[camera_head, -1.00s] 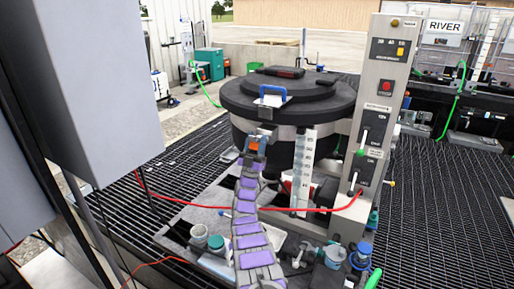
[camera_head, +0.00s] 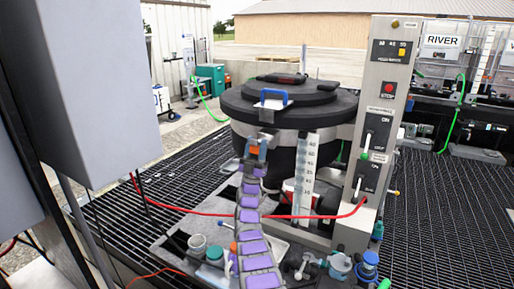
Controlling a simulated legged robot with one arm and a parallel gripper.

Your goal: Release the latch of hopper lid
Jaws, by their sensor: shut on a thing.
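The hopper (camera_head: 250,135) is a large black drum with a pale band. Its black round lid (camera_head: 325,100) is down and carries a blue handle (camera_head: 271,92) on a white bracket at the front. My gripper (camera_head: 255,150), at the end of my purple and grey arm, is at the hopper's front, below the lid rim and the blue handle. It is shut on a small orange piece (camera_head: 253,151). The fingers hide much of this piece, and I cannot tell whether it is the lid latch.
A grey control post (camera_head: 378,140) with switches and a red button stands right of the hopper. A white graduated scale (camera_head: 304,165) is on the hopper's front. A red hose (camera_head: 215,213) crosses low by my arm. Jars (camera_head: 214,252) and fittings crowd the foreground. Grey cabinets (camera_head: 95,80) stand left.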

